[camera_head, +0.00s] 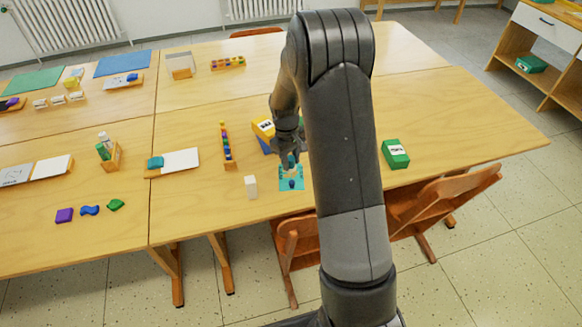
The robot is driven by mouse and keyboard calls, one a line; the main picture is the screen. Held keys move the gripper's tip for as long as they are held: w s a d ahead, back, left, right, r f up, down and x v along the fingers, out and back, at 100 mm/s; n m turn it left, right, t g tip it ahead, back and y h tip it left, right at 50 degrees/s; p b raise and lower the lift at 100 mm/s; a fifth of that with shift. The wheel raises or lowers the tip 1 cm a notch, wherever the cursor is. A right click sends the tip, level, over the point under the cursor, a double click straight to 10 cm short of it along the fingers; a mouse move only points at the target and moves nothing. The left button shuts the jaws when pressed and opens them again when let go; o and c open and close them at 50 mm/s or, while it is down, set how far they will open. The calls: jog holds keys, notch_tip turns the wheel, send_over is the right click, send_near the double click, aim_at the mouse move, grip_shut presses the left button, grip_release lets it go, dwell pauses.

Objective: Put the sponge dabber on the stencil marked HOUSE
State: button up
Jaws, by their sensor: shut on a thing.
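My gripper (290,153) is above the front part of the table, just left of my arm. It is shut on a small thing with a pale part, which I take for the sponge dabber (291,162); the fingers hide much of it. Just below and in front lies a flat teal stencil (285,187) with a dark blue shape at its middle. I cannot read any word on it, and my arm may hide its right side. I cannot tell whether the dabber touches the stencil.
A white block (251,187) stands left of the stencil. A yellow and blue box (263,128) is behind it, and a narrow rack of coloured pieces (227,147) is farther left. A green box (395,154) sits right of my arm. Chairs stand at the front edge.

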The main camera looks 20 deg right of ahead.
aim_at(291, 167)
jog(key=shift+f, duration=1.8)
jog(key=shift+f, duration=0.1)
jog(key=o, duration=0.9)
jog(key=shift+o, duration=0.2)
